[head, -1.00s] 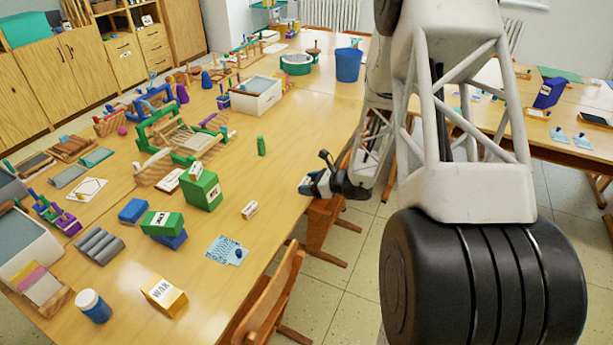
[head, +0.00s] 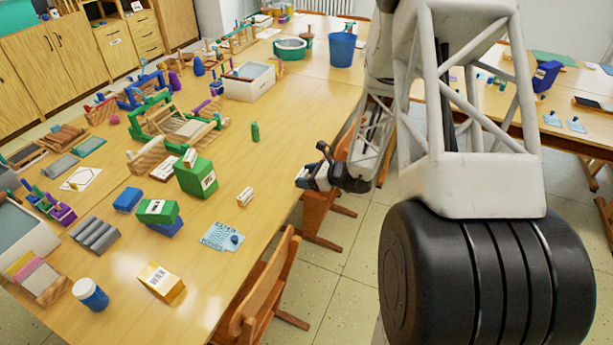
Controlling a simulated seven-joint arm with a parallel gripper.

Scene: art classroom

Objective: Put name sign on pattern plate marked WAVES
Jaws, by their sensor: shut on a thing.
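My gripper (head: 306,177) is beyond the right edge of the long wooden table (head: 285,125), above a chair. It is shut on a small, partly hidden blue-and-white thing (head: 301,181); I cannot tell whether this is the name sign. A light blue patterned plate (head: 216,238) with a dark blue knob lies flat near the table's right edge, to the lower left of my gripper. Its marking is too small to read surely as WAVES. A small pale block with a label (head: 245,197) lies between that plate and my gripper, apart from both.
A green cylinder (head: 255,131) stands near the table edge. Chairs (head: 262,285) are at the right edge. More light blue plates (head: 577,125) lie on the right-hand table.

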